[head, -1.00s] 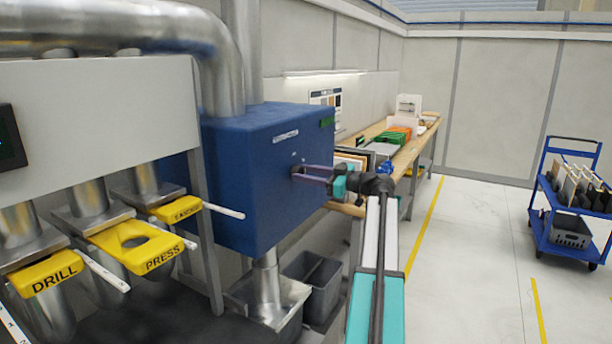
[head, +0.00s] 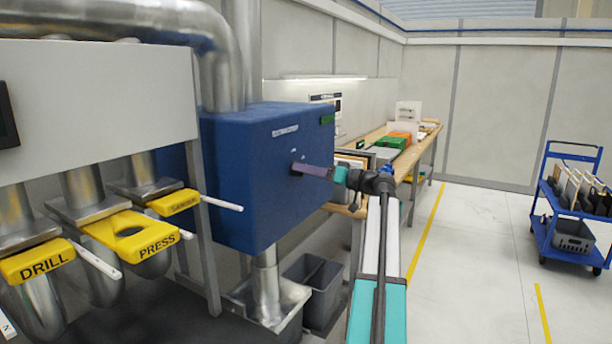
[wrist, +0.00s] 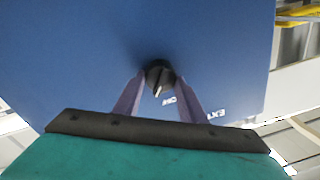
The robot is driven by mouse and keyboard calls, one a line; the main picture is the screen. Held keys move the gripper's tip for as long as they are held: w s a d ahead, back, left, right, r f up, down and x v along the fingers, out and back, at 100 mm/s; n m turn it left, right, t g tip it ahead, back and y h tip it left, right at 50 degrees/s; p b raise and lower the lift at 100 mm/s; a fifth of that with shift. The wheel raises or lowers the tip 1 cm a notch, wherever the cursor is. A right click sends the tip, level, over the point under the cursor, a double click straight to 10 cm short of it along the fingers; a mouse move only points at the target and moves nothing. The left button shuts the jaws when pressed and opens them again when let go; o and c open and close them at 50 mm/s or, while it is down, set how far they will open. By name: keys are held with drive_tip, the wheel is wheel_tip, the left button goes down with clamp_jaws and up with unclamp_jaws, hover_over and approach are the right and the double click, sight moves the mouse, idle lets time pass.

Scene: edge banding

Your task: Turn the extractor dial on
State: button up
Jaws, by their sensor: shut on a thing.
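The extractor is a blue box (head: 240,190) on the wall side, with a small black dial on its front face. In the wrist view the dial (wrist: 157,73) is round and black with a pale pointer line, which is slanted. My gripper (wrist: 159,82) has its two purple fingers on either side of the dial, shut on it. In the head view my gripper (head: 300,169) reaches the box face from the right, and its fingers hide most of the dial. White lettering (wrist: 195,107), partly hidden by a finger, is beside the dial.
Yellow gates marked DRILL (head: 38,262) and PRESS (head: 140,238) hang at the left with white handles. A grey bin (head: 318,283) stands below the box. A wooden bench (head: 420,140) runs behind my arm. A blue cart (head: 575,210) stands at the right on open floor.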

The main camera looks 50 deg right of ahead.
drive_tip(key=m+p, duration=0.1)
drive_tip(key=m, duration=0.9)
drive_tip(key=shift+f+m+h, duration=0.15)
drive_tip(key=shift+m+h, duration=0.25)
drive_tip(key=o, duration=1.1)
drive_tip(key=shift+c, duration=0.2)
drive_tip(key=shift+s, duration=0.1)
drive_tip(key=b+v, duration=0.2)
drive_tip(key=v, duration=1.1)
drive_tip(key=shift+s+f+b, duration=0.3)
drive_tip(key=shift+b, duration=0.05)
drive_tip(key=shift+s, duration=0.1)
